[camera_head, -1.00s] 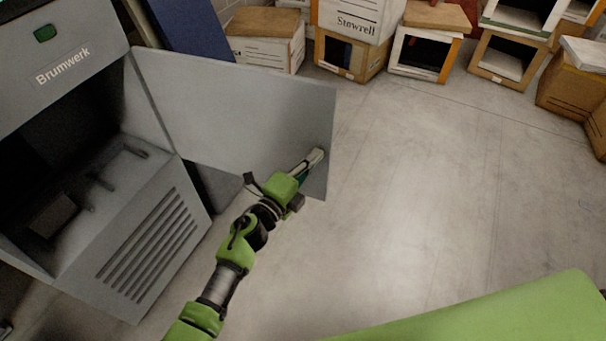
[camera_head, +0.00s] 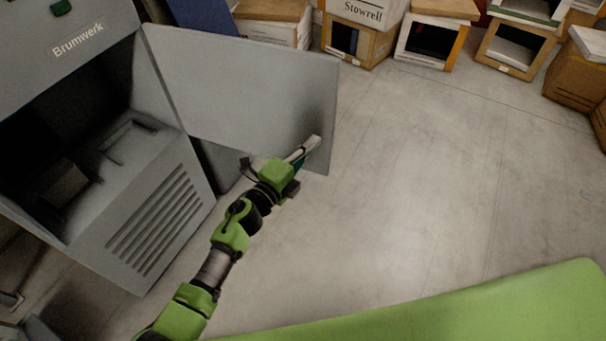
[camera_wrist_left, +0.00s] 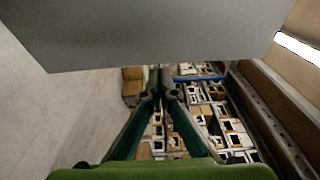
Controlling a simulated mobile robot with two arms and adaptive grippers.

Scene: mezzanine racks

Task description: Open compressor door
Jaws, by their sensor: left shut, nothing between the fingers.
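The grey compressor (camera_head: 150,215), marked Brumwerk, stands at the left in the head view. Its door (camera_head: 245,90) is swung wide open to the right, and the dark interior (camera_head: 70,130) shows. My left gripper (camera_head: 312,144) is shut and empty, in front of the door near its lower free corner. Whether it touches the door I cannot tell. In the left wrist view, the grey door panel (camera_wrist_left: 150,30) fills the top, beyond the shut fingertips (camera_wrist_left: 160,80). My right gripper is not in view.
Cardboard and white storage boxes (camera_head: 425,42) line the back. A blue panel (camera_head: 205,15) stands behind the door. The grey floor (camera_head: 430,160) right of the door is clear. A green surface (camera_head: 450,305) crosses the lower right.

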